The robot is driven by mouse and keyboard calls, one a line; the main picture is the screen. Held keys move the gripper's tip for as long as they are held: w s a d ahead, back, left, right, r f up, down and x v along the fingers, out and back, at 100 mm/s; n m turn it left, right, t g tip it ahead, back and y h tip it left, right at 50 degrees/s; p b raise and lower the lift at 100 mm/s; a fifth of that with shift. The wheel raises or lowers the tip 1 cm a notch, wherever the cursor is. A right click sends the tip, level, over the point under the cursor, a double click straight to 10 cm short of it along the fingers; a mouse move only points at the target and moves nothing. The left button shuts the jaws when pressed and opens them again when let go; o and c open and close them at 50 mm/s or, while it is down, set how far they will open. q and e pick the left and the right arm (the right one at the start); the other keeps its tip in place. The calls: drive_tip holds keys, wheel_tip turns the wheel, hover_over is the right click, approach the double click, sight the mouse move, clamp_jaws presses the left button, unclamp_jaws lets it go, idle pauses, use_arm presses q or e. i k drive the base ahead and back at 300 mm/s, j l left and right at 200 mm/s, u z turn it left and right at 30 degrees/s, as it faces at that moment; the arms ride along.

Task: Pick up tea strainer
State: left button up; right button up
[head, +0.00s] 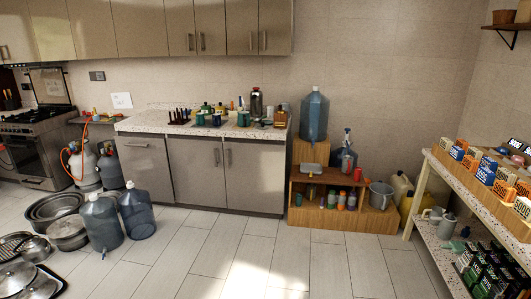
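I cannot make out a tea strainer for certain in the head view; the small items are too small to tell apart. Several small items with price cards (485,172) stand on the top of the speckled shelf unit (440,160) at the right. Its lower shelf holds grey jugs (446,226) and dark boxes. Bottles and small green vessels (243,118) stand on the kitchen counter (150,123) at the back. Neither of my grippers is in view.
Large water bottles (102,222), metal pots (67,233) and pans with lids (18,278) stand on the floor at the left. A wooden step stand (335,218) with a blue water jug (314,116) is at the back. The middle tiled floor (240,255) is clear.

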sight(259, 119)
drive_tip(key=i, duration=2.5)
